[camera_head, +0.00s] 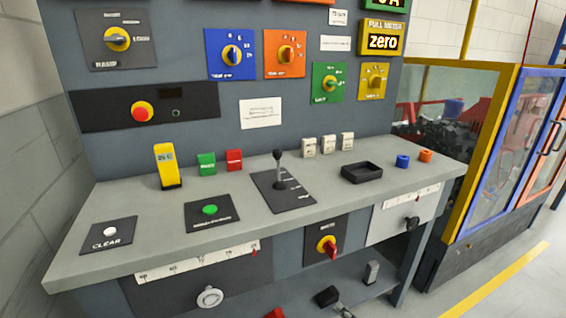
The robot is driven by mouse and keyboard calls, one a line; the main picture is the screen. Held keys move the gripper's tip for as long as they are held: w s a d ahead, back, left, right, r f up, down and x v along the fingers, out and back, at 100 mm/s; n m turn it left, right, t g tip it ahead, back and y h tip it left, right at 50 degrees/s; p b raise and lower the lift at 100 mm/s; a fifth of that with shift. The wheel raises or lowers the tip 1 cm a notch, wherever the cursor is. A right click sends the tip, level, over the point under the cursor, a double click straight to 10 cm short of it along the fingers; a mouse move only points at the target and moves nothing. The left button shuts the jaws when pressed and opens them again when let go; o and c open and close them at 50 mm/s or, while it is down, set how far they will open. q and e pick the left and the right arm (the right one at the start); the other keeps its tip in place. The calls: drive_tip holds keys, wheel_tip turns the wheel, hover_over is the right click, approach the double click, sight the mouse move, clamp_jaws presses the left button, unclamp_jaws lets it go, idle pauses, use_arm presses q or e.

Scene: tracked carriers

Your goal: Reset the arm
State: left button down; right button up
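Neither of my grippers can be made out in the head view. The task names no object that I can pick out for certain. A console desk (225,222) stands in front of me with an upright panel (200,60) behind it. On the desk are a white button on a plate marked CLEAR (109,232), a green button on a black plate (210,209), and a black lever (279,172) standing about upright on its plate. A red button with a yellow collar (142,112) is on the black strip of the panel.
A yellow block (166,168), green block (206,163), red block (234,160), black tray (361,173) and blue ring (402,161) stand on the desk. Below are a red-handled rotary switch (326,245) and loose items on a shelf. A glazed enclosure (450,110) stands right. Floor at right is clear.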

drive_tip(key=s+d+f+n+g+h, duration=0.2)
drive_tip(key=s+f+n+g+h, duration=0.15)
drive_tip(key=s+f+g, duration=0.4)
drive_tip(key=s+d+f+n+g+h, duration=0.25)
drive_tip(key=s+f+n+g, duration=0.2)
drive_tip(key=s+f, duration=0.65)
use_arm(q)
drive_tip(key=s+a+p, duration=0.2)
drive_tip(key=s+p, duration=0.7)
drive_tip(key=p, duration=0.4)
drive_tip(key=s+a+f+p, duration=0.1)
drive_tip(key=s+a+p, duration=0.1)
drive_tip(key=s+p, duration=0.6)
drive_tip(key=p, duration=0.4)
drive_tip(key=shift+s+a+y+p, duration=0.25)
drive_tip(key=shift+s+y+p, duration=0.1)
drive_tip(key=shift+s+y, duration=0.05)
use_arm(e)
drive_tip(key=s+d+f, duration=0.2)
drive_tip(key=s, duration=0.6)
drive_tip(key=s+d+f+n, duration=0.1)
drive_tip(key=s+d, duration=0.2)
drive_tip(key=s, duration=0.5)
drive_tip(key=shift+s+f+h, duration=0.3)
drive_tip(key=shift+f+h, duration=0.05)
drive_tip(key=shift+h, duration=0.05)
